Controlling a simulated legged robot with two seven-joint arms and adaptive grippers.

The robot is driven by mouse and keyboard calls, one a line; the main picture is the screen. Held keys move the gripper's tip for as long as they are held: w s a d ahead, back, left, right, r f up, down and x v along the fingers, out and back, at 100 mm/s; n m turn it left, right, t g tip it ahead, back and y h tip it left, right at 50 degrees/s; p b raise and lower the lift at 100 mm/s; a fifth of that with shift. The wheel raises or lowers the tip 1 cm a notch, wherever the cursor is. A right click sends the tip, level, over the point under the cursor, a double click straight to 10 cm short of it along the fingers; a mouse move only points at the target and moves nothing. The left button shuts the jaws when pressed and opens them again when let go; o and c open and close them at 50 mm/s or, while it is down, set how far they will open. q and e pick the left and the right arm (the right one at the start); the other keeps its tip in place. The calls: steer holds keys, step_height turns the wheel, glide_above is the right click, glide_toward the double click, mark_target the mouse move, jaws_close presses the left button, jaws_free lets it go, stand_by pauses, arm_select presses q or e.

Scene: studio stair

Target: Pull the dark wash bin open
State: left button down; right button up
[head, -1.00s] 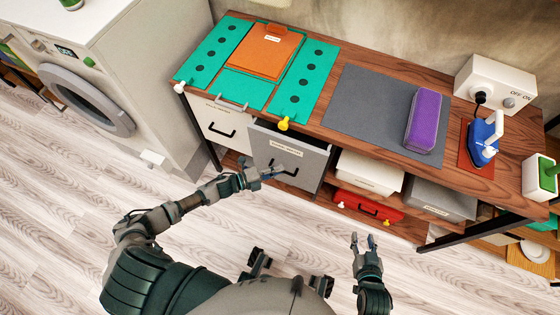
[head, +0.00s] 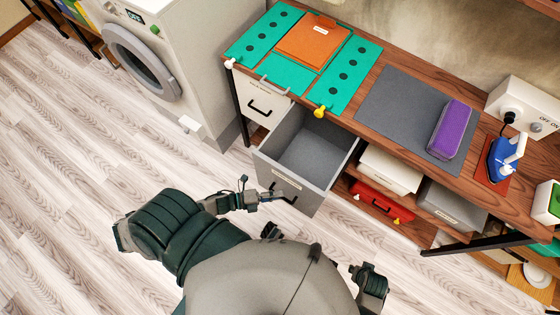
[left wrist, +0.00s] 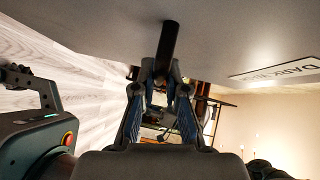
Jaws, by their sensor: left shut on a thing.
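The dark wash bin (head: 309,196) is a grey drawer under the wooden bench, pulled well out. Its inside shows from above and looks empty. My left gripper (head: 276,196) is at the bin's front, shut on the black handle. In the left wrist view the handle (left wrist: 167,45) runs between the fingers of the left gripper (left wrist: 160,80), and part of the white label (left wrist: 285,70) shows, reading "DARK". My right gripper (head: 368,282) is low in the head view, apart from the bin; its fingers are not clear.
A white bin (head: 262,103) stands left of the open one. A white box (head: 391,168), red case (head: 382,199) and grey box (head: 452,204) sit on shelves to its right. A yellow knob (head: 320,112) is at the bench edge. The washing machine (head: 143,62) is at left; floor in front is clear.

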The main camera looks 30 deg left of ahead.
arm_select(q)
steer(key=shift+s+d+f, duration=0.15)
steer(key=shift+s+d, duration=0.2)
steer(key=shift+s, duration=0.2)
steer(key=c, duration=1.5)
jaws_free()
steer(key=o, duration=0.3)
steer(key=shift+w, duration=0.1)
steer(key=v, duration=1.1)
steer(key=shift+a, duration=0.15)
steer(key=shift+a, duration=0.15)
